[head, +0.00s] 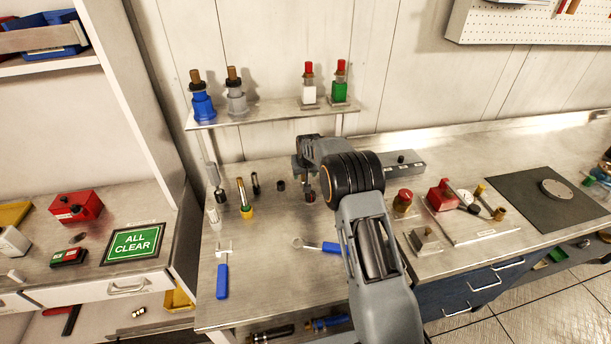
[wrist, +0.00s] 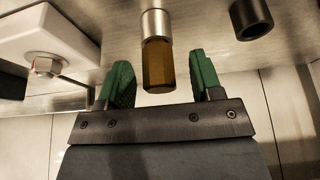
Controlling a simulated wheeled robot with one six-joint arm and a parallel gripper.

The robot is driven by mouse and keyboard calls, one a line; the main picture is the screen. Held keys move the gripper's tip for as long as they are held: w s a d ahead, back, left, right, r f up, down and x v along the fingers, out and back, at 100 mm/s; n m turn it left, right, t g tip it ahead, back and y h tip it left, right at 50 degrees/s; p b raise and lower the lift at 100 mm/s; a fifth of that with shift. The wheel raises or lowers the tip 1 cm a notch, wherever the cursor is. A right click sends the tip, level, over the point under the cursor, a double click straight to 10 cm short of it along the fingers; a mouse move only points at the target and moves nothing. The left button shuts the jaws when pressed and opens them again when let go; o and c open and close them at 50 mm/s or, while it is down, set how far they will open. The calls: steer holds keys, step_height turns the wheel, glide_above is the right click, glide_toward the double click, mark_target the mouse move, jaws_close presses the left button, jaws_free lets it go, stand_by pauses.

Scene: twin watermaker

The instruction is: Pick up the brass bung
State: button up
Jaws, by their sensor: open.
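The brass bung (wrist: 158,66) is a brown-gold faceted piece with a silver cylindrical part at its upper end in the wrist view. My gripper (wrist: 161,78) is open, with its two green jaws on either side of the bung and a visible gap to each. In the head view my gripper (head: 304,172) points down over the back of the middle bench. A small dark brownish piece (head: 310,196) stands right under it and looks like the bung, but is partly hidden and too small to be sure.
A short black cylinder (head: 281,185) stands just left of the gripper; it also shows in the wrist view (wrist: 251,18). A grey box (head: 405,164) lies to the right. A blue-handled wrench (head: 328,248) lies in front. A bottle shelf (head: 270,112) is behind.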

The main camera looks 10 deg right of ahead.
steer(key=shift+c, duration=0.2)
steer(key=c, duration=0.9)
steer(key=shift+r, duration=0.85)
steer(key=shift+s+r+b, duration=0.95)
steer(key=shift+s+r, duration=0.95)
steer(key=shift+s, duration=0.45)
steer(key=shift+s+r+b, duration=0.95)
steer(key=shift+s+r, duration=0.95)
steer(key=shift+s, duration=0.4)
steer(key=shift+s+r+b, duration=0.95)
steer(key=shift+s+r, duration=0.95)
steer(key=shift+s, duration=0.45)
